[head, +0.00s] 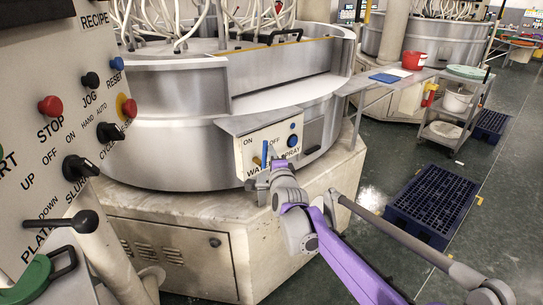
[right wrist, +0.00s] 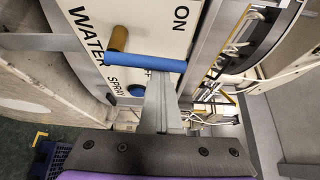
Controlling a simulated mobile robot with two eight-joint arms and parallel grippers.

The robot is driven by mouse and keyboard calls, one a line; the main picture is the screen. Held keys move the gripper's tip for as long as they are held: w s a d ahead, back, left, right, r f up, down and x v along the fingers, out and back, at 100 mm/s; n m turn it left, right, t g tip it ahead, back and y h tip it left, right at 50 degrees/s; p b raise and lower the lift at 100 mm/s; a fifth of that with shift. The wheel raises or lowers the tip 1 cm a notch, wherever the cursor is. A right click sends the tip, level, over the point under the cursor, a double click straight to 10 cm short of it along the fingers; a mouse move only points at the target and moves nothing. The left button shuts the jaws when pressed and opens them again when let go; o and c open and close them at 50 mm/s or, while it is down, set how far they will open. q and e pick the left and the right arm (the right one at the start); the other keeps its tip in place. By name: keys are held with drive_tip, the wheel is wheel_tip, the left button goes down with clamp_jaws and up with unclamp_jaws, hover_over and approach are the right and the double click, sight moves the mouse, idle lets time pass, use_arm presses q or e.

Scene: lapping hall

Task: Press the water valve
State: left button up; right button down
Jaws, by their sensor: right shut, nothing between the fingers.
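The water valve has a blue lever handle (head: 264,154) on a brass-coloured body (head: 256,161), on a small white panel (head: 270,139) marked ON, WATER and SPRAY. In the right wrist view the blue handle (right wrist: 145,62) lies across the picture, with the brass body (right wrist: 118,39) beside it. A round blue button (right wrist: 136,90) sits near the word SPRAY. My right gripper (head: 273,164) is in front of the panel. Its shut, empty fingers (right wrist: 157,78) end right at the blue handle; I cannot tell whether they touch. My left gripper is out of view.
The round metal lapping machine (head: 165,115) stands behind the panel on a stone-like base (head: 190,213). A control panel (head: 50,150) with knobs and buttons fills the left. A cart (head: 447,125) and a blue pallet (head: 432,203) stand right; dark floor lies between.

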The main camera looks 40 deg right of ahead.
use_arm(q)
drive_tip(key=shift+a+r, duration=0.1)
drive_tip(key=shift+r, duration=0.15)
use_arm(e)
drive_tip(key=shift+a+n, duration=0.1)
drive_tip(key=shift+n, duration=0.3)
drive_tip(key=shift+t, duration=0.3)
